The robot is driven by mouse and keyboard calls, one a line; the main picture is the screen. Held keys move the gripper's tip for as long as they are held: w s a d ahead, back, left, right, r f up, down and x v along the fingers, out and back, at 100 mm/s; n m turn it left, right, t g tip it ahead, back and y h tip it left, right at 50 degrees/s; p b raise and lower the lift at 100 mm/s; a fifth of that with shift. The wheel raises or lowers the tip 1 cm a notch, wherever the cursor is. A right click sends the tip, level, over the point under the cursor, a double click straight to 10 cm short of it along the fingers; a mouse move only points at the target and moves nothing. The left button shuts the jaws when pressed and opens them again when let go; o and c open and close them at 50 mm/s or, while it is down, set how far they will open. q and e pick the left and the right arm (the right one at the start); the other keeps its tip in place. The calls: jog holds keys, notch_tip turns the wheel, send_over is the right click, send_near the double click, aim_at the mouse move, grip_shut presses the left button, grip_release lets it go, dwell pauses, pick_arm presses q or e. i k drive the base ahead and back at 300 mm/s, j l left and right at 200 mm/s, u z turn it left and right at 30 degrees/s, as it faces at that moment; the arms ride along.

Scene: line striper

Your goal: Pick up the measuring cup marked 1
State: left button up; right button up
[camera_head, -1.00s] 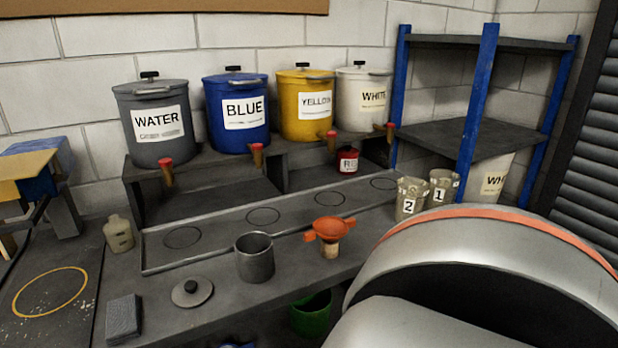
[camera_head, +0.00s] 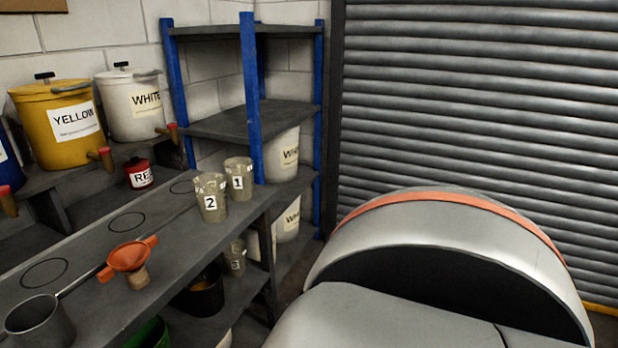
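The measuring cup marked 1 (camera_head: 239,179) stands upright near the far right end of the grey workbench (camera_head: 175,246), close to the blue shelf post. The measuring cup marked 2 (camera_head: 211,197) stands in front of it and to its left, very close to it. Another similar cup, marked 3 (camera_head: 236,258), sits on a lower shelf under the bench. A large pale rounded arm part of mine fills the lower right of the head view. Neither of my grippers shows.
An orange funnel (camera_head: 129,256) and a grey pot (camera_head: 39,322) stand on the bench. A red can (camera_head: 139,173), yellow bucket (camera_head: 60,124) and white bucket (camera_head: 131,106) are at the back left. A blue-posted shelf (camera_head: 225,124) rises behind the cups. A roller shutter (camera_head: 470,110) closes off the right.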

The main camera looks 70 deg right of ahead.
aim_at(238, 171)
jog(key=z, duration=1.65)
jog(key=u, duration=0.4)
jog(key=i+l+u, duration=0.1)
jog(key=u, duration=0.25)
jog(key=l+u, duration=0.2)
jog(key=u, duration=0.2)
jog(key=i+l+u, duration=0.1)
jog(key=l+u, duration=0.2)
jog(key=l, duration=0.15)
jog(key=l+u, duration=0.3)
jog(key=l, duration=0.15)
jog(key=l+u, duration=0.25)
jog(key=l, duration=0.7)
jog(key=l+u, duration=0.25)
jog(key=l, duration=1.2)
jog(key=k+l, duration=0.15)
jog(key=l, duration=0.8)
jog(key=k+l, duration=0.15)
jog(key=l, duration=0.35)
jog(key=u, duration=0.05)
